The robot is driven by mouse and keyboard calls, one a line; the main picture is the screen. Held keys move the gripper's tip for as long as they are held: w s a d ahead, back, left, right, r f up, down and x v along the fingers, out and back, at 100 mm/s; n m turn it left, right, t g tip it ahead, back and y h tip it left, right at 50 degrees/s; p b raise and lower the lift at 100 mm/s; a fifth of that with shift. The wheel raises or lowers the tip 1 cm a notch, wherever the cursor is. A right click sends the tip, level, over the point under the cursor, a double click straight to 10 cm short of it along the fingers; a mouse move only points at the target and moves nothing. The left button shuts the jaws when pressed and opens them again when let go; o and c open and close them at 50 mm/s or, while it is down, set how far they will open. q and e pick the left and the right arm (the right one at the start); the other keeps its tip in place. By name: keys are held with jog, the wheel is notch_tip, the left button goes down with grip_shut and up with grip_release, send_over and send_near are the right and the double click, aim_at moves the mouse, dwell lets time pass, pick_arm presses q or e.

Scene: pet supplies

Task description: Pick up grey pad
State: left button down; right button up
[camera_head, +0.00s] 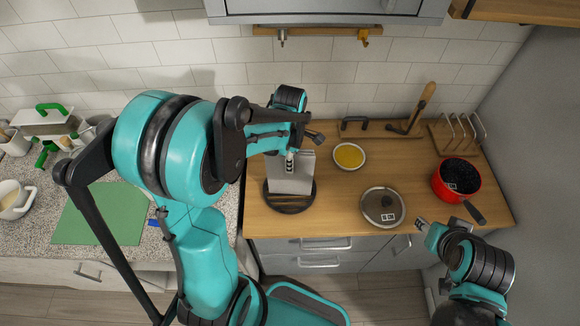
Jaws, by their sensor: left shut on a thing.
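A grey pad (292,183), flat and light grey, is in the jaws of my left gripper (291,160). The pad is tilted up and stands over a dark round slatted trivet (290,208) on the wooden counter. I cannot tell whether its lower edge touches the trivet. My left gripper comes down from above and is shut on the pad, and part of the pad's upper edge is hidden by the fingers. My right gripper (422,225) is at the counter's front edge, right of the lidded pot, apart from the pad. Its jaws are too small to read.
On the wooden counter (335,220) are a yellow-filled bowl (349,155), a lidded pot (383,206), a red pot (456,180) and a wooden rack (455,138). A green mat (98,215) lies on the left stone counter. A rail (318,31) hangs on the wall.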

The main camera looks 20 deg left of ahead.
pick_arm(q)
jog(key=r, duration=0.3)
jog(key=d+r, duration=0.1)
jog(key=r, duration=0.1)
jog(key=shift+w+p, duration=0.25)
jog(key=shift+p, duration=0.05)
jog(key=w+d+r, duration=0.4)
jog(key=d+r, duration=0.2)
jog(key=d, duration=0.3)
jog(key=shift+w+d, duration=0.25)
jog(key=shift+d, duration=0.05)
